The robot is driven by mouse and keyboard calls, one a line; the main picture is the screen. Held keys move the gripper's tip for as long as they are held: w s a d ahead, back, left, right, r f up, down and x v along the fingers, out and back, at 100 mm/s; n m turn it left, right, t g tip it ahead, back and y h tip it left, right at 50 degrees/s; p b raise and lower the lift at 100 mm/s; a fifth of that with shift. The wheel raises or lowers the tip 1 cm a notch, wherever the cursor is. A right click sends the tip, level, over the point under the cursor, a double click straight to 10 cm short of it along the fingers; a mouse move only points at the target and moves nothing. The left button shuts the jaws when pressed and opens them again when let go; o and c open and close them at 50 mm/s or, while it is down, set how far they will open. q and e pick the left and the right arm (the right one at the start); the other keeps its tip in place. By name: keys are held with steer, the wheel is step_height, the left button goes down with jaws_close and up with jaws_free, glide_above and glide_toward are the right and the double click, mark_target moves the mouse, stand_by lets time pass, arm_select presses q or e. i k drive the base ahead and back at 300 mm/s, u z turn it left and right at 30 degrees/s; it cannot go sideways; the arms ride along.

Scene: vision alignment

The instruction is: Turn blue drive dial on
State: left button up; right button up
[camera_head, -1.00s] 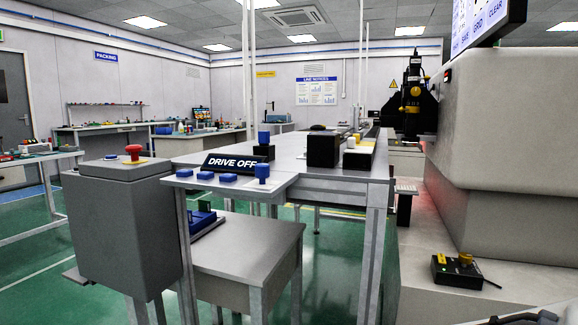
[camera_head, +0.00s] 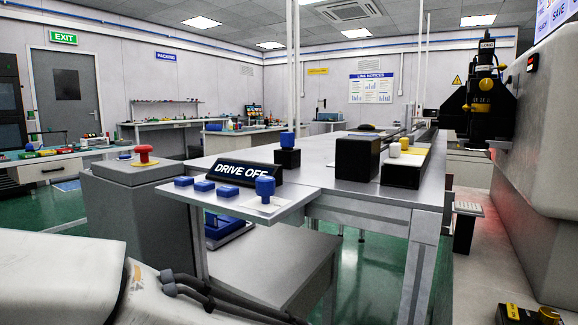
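The blue dial (camera_head: 265,187) stands upright on a white plate at the right end of a narrow grey shelf (camera_head: 225,203) on the front of the workbench. A black tilted sign (camera_head: 243,172) behind it reads "DRIVE OFF". Several low blue buttons (camera_head: 204,186) sit to the left of the dial. White parts of my arm with dark cables show at the lower left, in front of and below the shelf. Neither gripper shows, and nothing touches the dial.
A grey pedestal with a red emergency knob (camera_head: 144,152) stands left of the shelf. Another blue knob (camera_head: 288,139) on a black block and larger black boxes (camera_head: 355,159) stand on the bench. A big beige machine (camera_head: 550,170) bounds the right side. A lower grey table (camera_head: 265,265) lies beneath.

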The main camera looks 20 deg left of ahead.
mark_target(265, 186)
steer(key=u, duration=0.35)
steer(key=i, duration=0.25)
steer(key=u, duration=0.35)
